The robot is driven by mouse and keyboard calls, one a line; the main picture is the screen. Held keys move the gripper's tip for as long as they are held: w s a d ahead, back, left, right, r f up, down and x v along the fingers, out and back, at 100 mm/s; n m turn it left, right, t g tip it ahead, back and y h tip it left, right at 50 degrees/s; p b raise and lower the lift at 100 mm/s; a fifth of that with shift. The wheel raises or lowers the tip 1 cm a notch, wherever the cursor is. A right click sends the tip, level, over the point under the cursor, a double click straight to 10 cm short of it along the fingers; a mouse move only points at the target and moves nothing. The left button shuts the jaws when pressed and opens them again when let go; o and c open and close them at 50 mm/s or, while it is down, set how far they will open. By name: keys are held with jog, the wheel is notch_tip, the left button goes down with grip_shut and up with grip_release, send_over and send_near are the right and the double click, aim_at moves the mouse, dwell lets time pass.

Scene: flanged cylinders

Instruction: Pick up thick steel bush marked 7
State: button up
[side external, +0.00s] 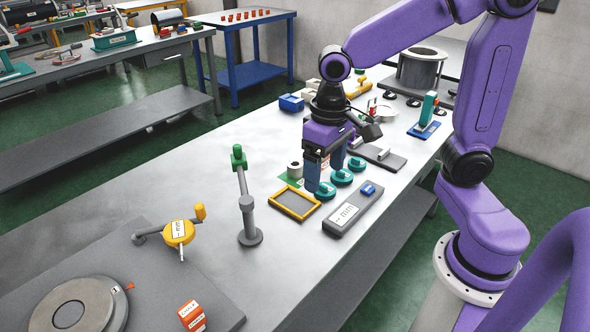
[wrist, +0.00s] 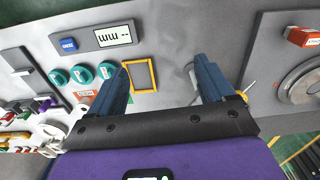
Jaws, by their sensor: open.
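A small grey ring-shaped bush (side external: 295,169) stands on the table just left of my gripper in the side view. It could be the steel bush, but no 7 can be read on it. I cannot make it out clearly in the wrist view. My gripper (side external: 325,180) points down over the table, open, with nothing seen between its fingers. It also shows in the wrist view (wrist: 160,64). Three teal flanged pieces (side external: 342,177) stand in a row by the fingers; they also show in the wrist view (wrist: 82,74).
A yellow-framed tray (side external: 294,203) and a grey gauge box with a display (side external: 352,209) lie close to the gripper. A grey post with a green top (side external: 247,205) stands to the left. Blue blocks (side external: 291,103) and other tools crowd behind.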

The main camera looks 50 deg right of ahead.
jog(key=w+d+m, duration=0.3)
jog(key=w+m, duration=0.3)
jog(key=w, duration=0.1)
jog(key=w+d+m, duration=0.3)
jog(key=w+m, duration=0.2)
jog(key=w, duration=0.2)
jog(key=m, duration=1)
send_over(295, 164)
jog(key=s, duration=0.2)
notch_tip(295, 164, down, 2)
jog(key=f, duration=0.8)
jog(key=a+f, duration=0.1)
jog(key=f, duration=0.3)
jog(key=shift+w+f, duration=0.1)
jog(key=shift+w, duration=0.15)
jog(key=shift+w+f, duration=0.15)
jog(key=shift+f, duration=1.2)
jog(key=shift+w+f, duration=0.15)
jog(key=shift+f, duration=1.15)
jog(key=c, duration=1.4)
